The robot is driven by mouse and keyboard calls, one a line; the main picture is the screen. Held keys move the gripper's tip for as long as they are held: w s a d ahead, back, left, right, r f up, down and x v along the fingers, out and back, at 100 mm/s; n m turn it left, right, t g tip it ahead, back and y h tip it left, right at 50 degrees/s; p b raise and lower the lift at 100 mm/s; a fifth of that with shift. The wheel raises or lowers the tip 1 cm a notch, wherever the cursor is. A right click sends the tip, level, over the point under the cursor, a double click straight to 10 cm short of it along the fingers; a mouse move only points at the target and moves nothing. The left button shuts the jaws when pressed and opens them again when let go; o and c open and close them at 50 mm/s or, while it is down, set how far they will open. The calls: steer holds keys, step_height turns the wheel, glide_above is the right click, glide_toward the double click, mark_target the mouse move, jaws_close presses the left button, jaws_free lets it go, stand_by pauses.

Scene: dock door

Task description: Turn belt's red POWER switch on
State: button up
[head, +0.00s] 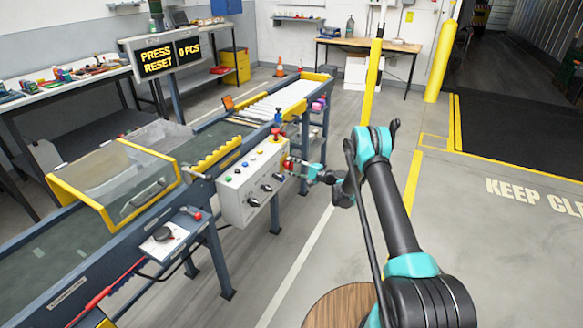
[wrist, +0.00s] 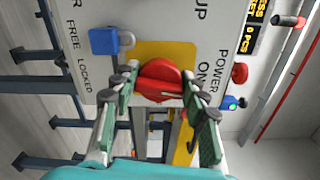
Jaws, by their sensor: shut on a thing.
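The red POWER switch (wrist: 163,80) is a rotary knob on a yellow plate (wrist: 178,52) on the side of the belt's grey control box (head: 240,193). "POWER" and "ON" are printed beside it in the wrist view. My gripper (wrist: 160,96) has one finger on each side of the red knob and is shut on it. In the head view my gripper (head: 302,168) reaches the box's right end from the right. The fingers partly hide the knob and its plate there.
A blue padlock (wrist: 108,42) hangs on the panel beside the switch, near "FREE" and "LOCKED". A red button (wrist: 239,73) sits on the other side. The display (head: 170,57) reads "PRESS RESET, 0 PCS". A yellow post (head: 373,80) stands behind my arm; floor to the right is clear.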

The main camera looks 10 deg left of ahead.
steer(key=shift+f+n, duration=0.1)
steer(key=shift+n, duration=1)
steer(key=o, duration=1.2)
steer(key=v, duration=1.2)
